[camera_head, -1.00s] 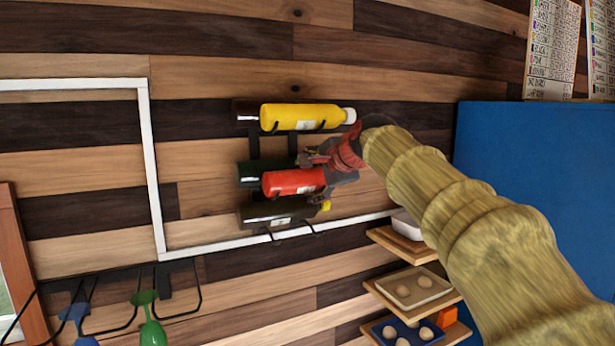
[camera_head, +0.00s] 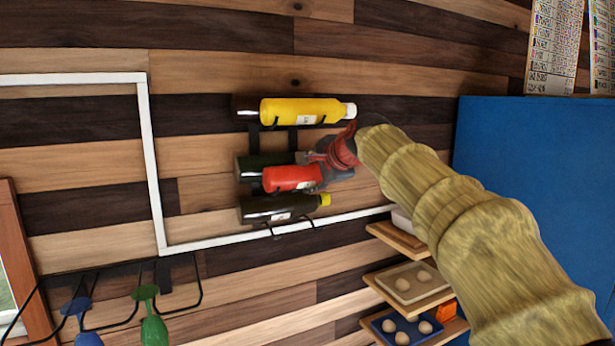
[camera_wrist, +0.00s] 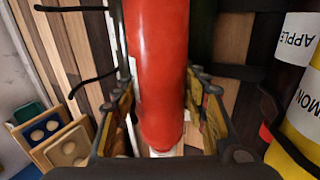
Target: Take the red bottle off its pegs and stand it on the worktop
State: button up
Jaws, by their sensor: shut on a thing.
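The red bottle (camera_head: 290,178) lies on its side in the wall rack, between a yellow bottle above and a dark bottle below. My gripper (camera_head: 318,174) is shut on it near its right end, and hides that end in the head view. In the wrist view the red bottle (camera_wrist: 158,65) runs between the two fingers of my gripper (camera_wrist: 160,115). Black pegs (camera_wrist: 90,85) show beside it in the wrist view. I cannot tell whether the bottle still touches its pegs. The worktop is not clearly in view.
The yellow bottle (camera_head: 300,111) and a dark bottle with a yellow cap (camera_head: 282,208) lie close by. Wooden shelves with trays (camera_head: 411,283) are at the lower right. A blue panel (camera_head: 535,190) stands at right. Coloured glasses (camera_head: 150,320) hang at lower left.

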jog(key=c, duration=0.6)
jog(key=shift+r, duration=0.1)
jog(key=shift+c, duration=0.4)
jog(key=shift+r, duration=0.15)
